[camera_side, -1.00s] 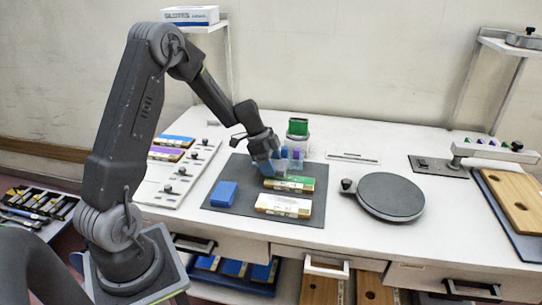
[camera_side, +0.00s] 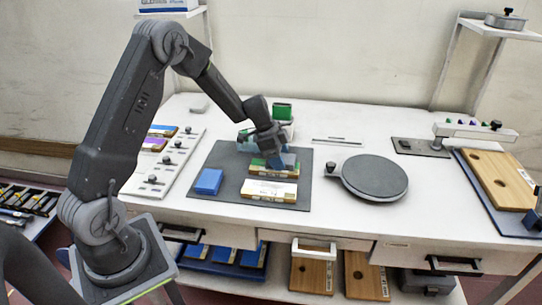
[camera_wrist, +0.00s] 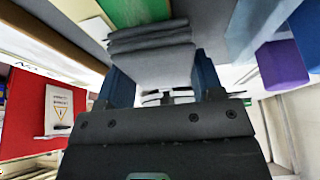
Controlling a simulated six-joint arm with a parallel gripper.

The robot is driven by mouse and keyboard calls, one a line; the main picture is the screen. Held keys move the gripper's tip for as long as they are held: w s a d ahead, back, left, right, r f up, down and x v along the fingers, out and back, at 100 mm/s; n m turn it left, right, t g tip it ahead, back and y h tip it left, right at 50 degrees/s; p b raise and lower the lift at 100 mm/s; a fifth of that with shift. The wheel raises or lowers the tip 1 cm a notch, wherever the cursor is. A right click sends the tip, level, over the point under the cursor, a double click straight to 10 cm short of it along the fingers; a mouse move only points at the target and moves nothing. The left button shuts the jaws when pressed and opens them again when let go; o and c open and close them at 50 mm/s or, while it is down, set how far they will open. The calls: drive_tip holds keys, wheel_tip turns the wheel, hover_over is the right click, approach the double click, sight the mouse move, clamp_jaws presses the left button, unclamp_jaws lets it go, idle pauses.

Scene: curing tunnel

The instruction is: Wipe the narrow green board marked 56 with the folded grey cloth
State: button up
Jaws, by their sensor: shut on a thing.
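My gripper (camera_side: 279,157) is shut on the folded grey cloth (camera_wrist: 150,55), whose stacked layers show between the blue fingers in the wrist view. In the side view the gripper is over the right part of the narrow green board (camera_side: 259,164), which lies on the dark mat. The green face also shows at the top of the wrist view (camera_wrist: 135,10), right beside the cloth's edge. I cannot tell whether the cloth touches it. The gripper hides part of the board, and its number is not readable.
A white-topped board (camera_side: 269,191) lies in front of the green one. A blue block (camera_side: 208,181) sits at the mat's left. Behind is a container with a green item (camera_side: 282,111). A round grey plate (camera_side: 374,177) stands to the right, and a pegged white panel (camera_side: 160,175) to the left.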

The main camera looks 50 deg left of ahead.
sight(294, 159)
drive_tip(key=shift+w+d+r, duration=0.1)
drive_tip(key=shift+w+d, duration=0.5)
drive_tip(key=shift+d, duration=0.05)
drive_tip(key=shift+w+d, duration=0.8)
drive_tip(key=shift+s+a, duration=3.95)
drive_tip(key=shift+a, duration=0.05)
wheel_tip(294, 159, up, 8)
